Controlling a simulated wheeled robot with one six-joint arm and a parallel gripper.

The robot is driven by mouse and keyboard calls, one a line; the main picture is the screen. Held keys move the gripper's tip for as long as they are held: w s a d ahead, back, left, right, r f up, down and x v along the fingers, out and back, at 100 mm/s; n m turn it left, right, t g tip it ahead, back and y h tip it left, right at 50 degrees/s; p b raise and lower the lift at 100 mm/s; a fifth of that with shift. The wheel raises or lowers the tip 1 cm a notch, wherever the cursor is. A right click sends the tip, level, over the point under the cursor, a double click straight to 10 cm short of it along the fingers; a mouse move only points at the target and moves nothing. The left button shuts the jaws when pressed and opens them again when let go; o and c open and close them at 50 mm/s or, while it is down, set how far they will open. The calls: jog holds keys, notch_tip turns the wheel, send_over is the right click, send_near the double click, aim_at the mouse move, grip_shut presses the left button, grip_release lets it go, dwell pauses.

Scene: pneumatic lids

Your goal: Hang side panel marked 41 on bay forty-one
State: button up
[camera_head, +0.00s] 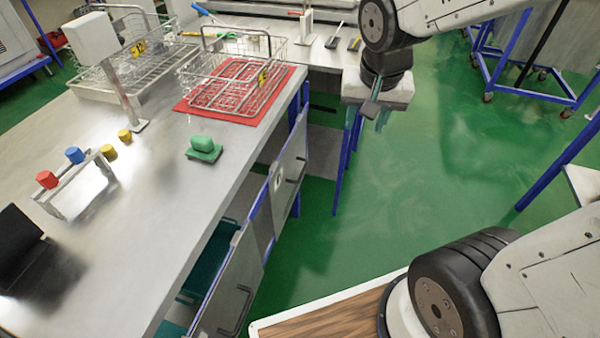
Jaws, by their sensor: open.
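Two grey side panels with dark handles show at the workbench's aisle side: a farther panel (291,172) and a nearer panel (232,287). The farther panel has a small pale mark that I cannot read, so I cannot tell which one is 41. Openings show beside and behind the panels, but no bay number is readable. My gripper (376,114) is open and empty, pointing down over the aisle near the far bench corner, to the right of both panels and apart from them.
The steel workbench (185,215) carries wire baskets with yellow tags, a red mat (192,108), a green block (203,147) and a small rack with coloured knobs. A blue-framed cart (525,85) stands at the back right. The green floor (430,170) is clear.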

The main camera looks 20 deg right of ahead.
jog(key=w+a+f+m+t, duration=0.15)
jog(key=w+f+m, duration=0.35)
jog(key=w+f, duration=0.75)
jog(key=m+y, duration=0.2)
jog(key=m, duration=0.3)
send_near(298, 181)
jog(key=f, duration=0.1)
jog(key=shift+t, duration=0.45)
jog(key=shift+x, duration=4.1)
jog(key=shift+a+r, duration=0.1)
grip_shut()
jog(key=shift+r, duration=0.2)
jog(key=shift+w+r, duration=0.1)
jog(key=shift+r, duration=1.3)
